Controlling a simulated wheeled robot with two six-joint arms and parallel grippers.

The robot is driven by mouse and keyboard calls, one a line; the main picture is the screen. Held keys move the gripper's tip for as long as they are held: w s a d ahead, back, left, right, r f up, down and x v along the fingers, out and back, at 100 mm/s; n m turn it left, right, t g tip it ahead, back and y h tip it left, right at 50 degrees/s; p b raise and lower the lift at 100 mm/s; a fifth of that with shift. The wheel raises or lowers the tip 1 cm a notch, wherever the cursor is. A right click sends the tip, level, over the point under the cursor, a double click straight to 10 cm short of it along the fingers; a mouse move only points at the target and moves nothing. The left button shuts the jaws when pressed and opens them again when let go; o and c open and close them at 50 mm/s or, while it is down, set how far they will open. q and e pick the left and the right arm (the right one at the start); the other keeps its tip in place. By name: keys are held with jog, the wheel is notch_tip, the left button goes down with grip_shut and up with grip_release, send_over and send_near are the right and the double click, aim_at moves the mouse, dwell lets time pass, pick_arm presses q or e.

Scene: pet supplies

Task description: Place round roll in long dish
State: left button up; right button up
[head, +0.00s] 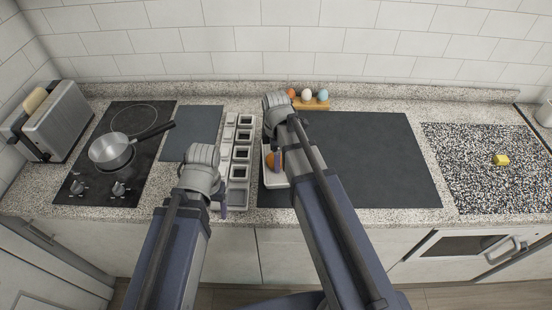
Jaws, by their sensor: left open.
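A round orange-brown roll (269,160) shows just left of my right forearm, over a white dish (276,182). The arm hides much of the dish, so its full length cannot be told. Whether the roll rests in the dish or is held above it is unclear. My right gripper (278,160) is at the roll, mostly hidden by its own arm; its jaws cannot be made out. My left gripper (222,207) is open and empty near the front end of a long pale tray (238,172) with several square compartments.
A hob (94,188) with a pot (110,151) and a toaster (55,121) stand at the left. Several eggs (307,95) sit in a wooden holder (317,105) at the back. The dark mat (385,155) is clear on its right. A yellow block (500,160) lies far right.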

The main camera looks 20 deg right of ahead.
pick_arm(q)
jog(key=shift+f, duration=0.15)
pick_arm(e)
jog(key=shift+f, duration=0.1)
jog(key=o, duration=1.2)
jog(key=shift+c, duration=0.2)
pick_arm(q)
notch_tip(320, 180, up, 12)
jog(key=p, duration=1.2)
jog(key=shift+r, duration=0.2)
pick_arm(e)
notch_tip(320, 180, up, 12)
pick_arm(q)
jog(key=shift+f, duration=0.15)
notch_tip(320, 180, down, 12)
jog(key=b, duration=1.2)
pick_arm(e)
notch_tip(320, 180, down, 12)
jog(key=shift+r, duration=0.1)
pick_arm(q)
jog(key=shift+r, duration=0.2)
pick_arm(e)
jog(key=shift+r, duration=0.15)
